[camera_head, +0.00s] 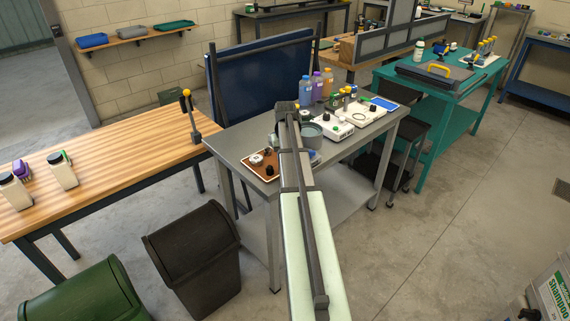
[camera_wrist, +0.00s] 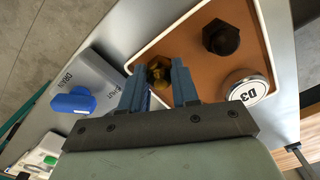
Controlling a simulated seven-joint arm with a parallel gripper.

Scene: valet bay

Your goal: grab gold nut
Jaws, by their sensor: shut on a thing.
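The gold nut (camera_wrist: 159,75) shows in the wrist view between the two blue fingertips of my gripper (camera_wrist: 159,66). My gripper is shut on it. The nut is over the near left part of a brown tray (camera_wrist: 188,46) with a pale rim; I cannot tell whether it still touches the tray. In the head view the brown tray (camera_head: 250,172) is on the grey table, and my arm hides the gripper and the gold nut.
A black hex nut (camera_wrist: 220,37) and a round white-topped piece marked D3 (camera_wrist: 247,90) are on the tray. A grey drain box (camera_wrist: 102,72) with a blue knob (camera_wrist: 72,101) is beside it. Several bottles (camera_head: 316,86) and white devices (camera_head: 333,123) stand farther along the grey table (camera_head: 238,137).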

